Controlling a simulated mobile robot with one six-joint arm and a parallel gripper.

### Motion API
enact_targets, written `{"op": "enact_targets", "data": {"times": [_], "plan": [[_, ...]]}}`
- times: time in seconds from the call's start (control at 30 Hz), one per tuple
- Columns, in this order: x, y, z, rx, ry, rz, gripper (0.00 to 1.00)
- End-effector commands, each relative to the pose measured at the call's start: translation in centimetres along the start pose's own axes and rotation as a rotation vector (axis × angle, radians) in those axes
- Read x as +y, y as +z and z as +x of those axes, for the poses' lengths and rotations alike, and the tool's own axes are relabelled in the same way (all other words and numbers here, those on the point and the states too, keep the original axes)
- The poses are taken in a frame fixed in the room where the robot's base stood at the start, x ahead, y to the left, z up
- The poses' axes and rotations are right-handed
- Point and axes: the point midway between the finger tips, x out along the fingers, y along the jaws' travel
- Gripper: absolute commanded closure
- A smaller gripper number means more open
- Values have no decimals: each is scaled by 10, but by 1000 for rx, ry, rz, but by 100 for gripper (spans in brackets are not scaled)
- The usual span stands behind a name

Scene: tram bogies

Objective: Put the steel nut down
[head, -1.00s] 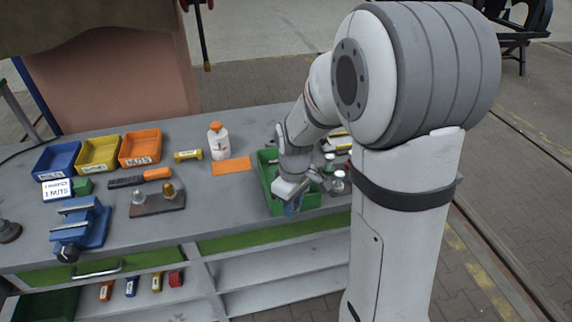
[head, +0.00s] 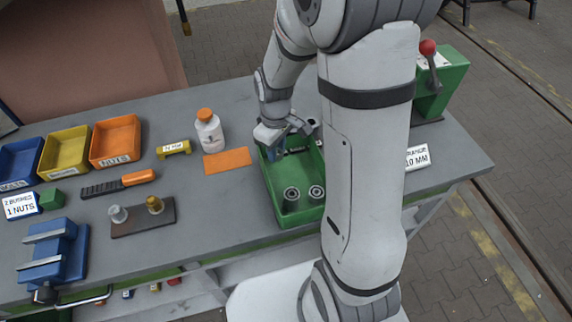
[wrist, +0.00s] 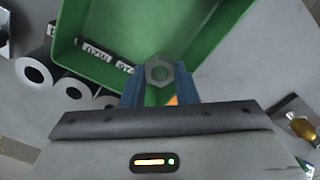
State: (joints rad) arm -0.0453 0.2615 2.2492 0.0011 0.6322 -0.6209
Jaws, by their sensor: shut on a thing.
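The steel nut (wrist: 160,73) is a grey hexagonal ring between the blue fingertips of my gripper (wrist: 160,80) in the wrist view. My gripper is shut on it, with the green tray (wrist: 85,15) behind it. In the head view my gripper (head: 273,151) points down at the far left part of the green tray (head: 266,187); the nut is hidden there. The height of the nut above the tray floor is hard to tell.
An orange card (head: 227,161) and a white bottle (head: 209,131) are left of the tray. A green lever press (head: 440,80) stands to the right.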

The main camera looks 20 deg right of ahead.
Motion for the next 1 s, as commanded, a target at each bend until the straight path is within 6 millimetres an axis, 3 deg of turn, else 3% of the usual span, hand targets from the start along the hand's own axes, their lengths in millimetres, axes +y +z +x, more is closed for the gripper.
{"op": "enact_targets", "data": {"times": [0.1, 0.53, 1.0], "plan": [[1, 1, 19, -3, -2, 4, 96], [2, 2, 66, -3, -2, 6, 96], [3, 1, 76, 1, 1, 7, 96]]}}
